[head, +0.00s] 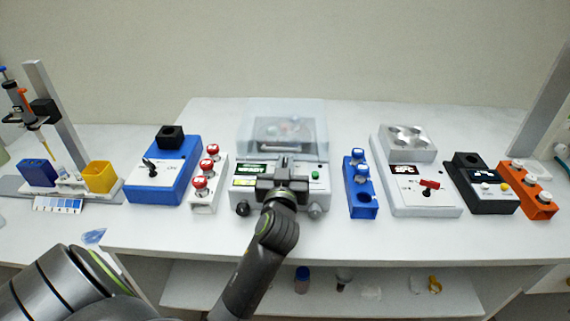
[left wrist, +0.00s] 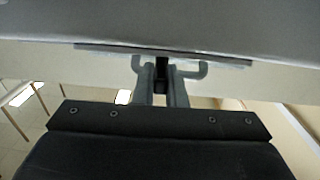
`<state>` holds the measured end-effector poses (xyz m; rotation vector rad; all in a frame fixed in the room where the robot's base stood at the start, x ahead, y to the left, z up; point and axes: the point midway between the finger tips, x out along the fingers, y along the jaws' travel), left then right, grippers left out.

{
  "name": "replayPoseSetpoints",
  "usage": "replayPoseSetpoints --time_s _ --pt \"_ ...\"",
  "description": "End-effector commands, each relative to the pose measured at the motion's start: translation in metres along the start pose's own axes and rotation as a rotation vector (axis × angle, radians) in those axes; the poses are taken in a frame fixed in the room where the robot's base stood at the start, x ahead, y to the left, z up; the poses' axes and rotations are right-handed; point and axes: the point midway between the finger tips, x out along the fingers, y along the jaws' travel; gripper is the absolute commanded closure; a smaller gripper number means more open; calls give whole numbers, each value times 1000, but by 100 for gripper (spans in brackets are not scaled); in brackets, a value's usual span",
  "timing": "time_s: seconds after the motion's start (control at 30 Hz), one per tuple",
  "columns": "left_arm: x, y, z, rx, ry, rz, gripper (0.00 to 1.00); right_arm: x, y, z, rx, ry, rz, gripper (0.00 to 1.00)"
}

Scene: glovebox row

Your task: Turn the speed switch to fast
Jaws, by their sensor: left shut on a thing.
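The white centrifuge-like machine (head: 240,196) with a clear lid stands in the middle of the bench. My left gripper (head: 285,172) is at its front panel and covers the middle of it. In the left wrist view, the gripper (left wrist: 162,72) is shut on a small dark part (left wrist: 162,78) that sits between the fingertips; it looks like the speed switch lever. Its setting and any labels are hidden. My right gripper is not in view.
A dark knob (head: 243,208), a grey knob (head: 316,210) and a green button (head: 315,175) flank my gripper. A white rack (head: 205,195) with red-capped vials stands left, a blue rack (head: 361,200) right. Bare bench lies in front.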

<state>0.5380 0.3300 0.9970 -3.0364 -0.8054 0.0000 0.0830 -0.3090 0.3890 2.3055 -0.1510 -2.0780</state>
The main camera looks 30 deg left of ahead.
Motion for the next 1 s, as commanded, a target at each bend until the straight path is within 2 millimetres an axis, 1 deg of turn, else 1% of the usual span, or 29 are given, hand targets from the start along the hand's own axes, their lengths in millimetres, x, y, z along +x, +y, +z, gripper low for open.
replayPoseSetpoints --time_s 0.23,0.5,0.8,1.0 --pt "0 -2 -4 5 -1 135 100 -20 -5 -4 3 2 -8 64" --pt "0 -3 -4 4 -1 316 100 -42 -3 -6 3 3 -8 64" --pt "1 -3 -3 2 1 439 100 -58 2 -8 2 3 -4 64" --pt "1 -2 -2 1 3 485 100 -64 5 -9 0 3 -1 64"
